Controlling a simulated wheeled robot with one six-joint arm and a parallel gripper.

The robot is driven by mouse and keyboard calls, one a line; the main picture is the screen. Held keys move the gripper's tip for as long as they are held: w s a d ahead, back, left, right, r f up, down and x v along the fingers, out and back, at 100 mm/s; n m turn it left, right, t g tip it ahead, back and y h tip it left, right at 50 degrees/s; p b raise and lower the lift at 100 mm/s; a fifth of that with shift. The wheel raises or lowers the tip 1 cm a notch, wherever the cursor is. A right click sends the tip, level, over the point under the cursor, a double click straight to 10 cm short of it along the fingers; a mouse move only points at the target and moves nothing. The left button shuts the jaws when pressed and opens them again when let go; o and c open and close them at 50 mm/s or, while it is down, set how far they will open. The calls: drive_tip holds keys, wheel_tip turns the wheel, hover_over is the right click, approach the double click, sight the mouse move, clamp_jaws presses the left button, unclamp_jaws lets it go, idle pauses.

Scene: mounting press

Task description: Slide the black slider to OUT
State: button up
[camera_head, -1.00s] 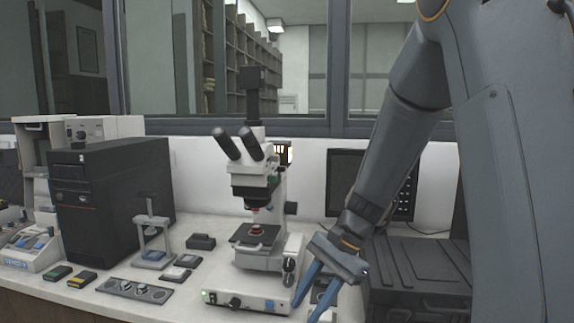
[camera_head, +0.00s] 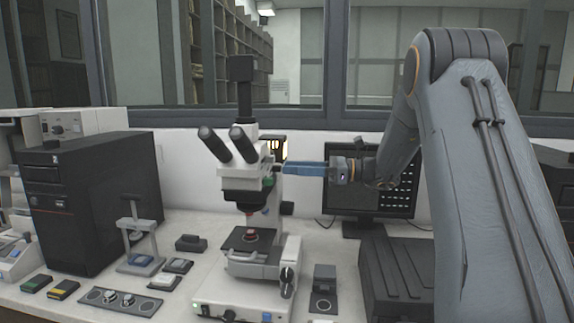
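The microscope (camera_head: 262,155) stands in the middle of the bench, white with a black camera on top and two black eyepieces. My gripper (camera_head: 287,168) points left, level, with its blue fingers at the right side of the microscope head. The fingers are seen edge-on, so their gap does not show. I cannot tell whether they touch the microscope. I cannot clearly make out the black slider or any OUT mark; the fingertips may cover that spot.
A monitor (camera_head: 362,207) stands behind my arm. A black case (camera_head: 395,275) sits at the lower right. A small press (camera_head: 140,262), a black computer tower (camera_head: 95,200) and several small trays fill the left. A small dark device (camera_head: 324,280) stands right of the microscope base.

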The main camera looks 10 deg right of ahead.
sight(270, 170)
drive_tip(key=shift+p+x, duration=0.3)
drive_tip(key=shift+x, duration=0.9)
clamp_jaws()
drive_tip(key=shift+s+a+p, duration=0.25)
drive_tip(key=shift+s, duration=0.4)
drive_tip(key=shift+s+a+p, duration=0.2)
drive_tip(key=shift+s+a, duration=0.05)
drive_tip(key=shift+s, duration=0.4)
drive_tip(key=shift+s+a, duration=0.15)
drive_tip(key=shift+s, duration=0.1)
drive_tip(key=shift+f, duration=0.1)
unclamp_jaws()
drive_tip(key=shift+s, duration=0.15)
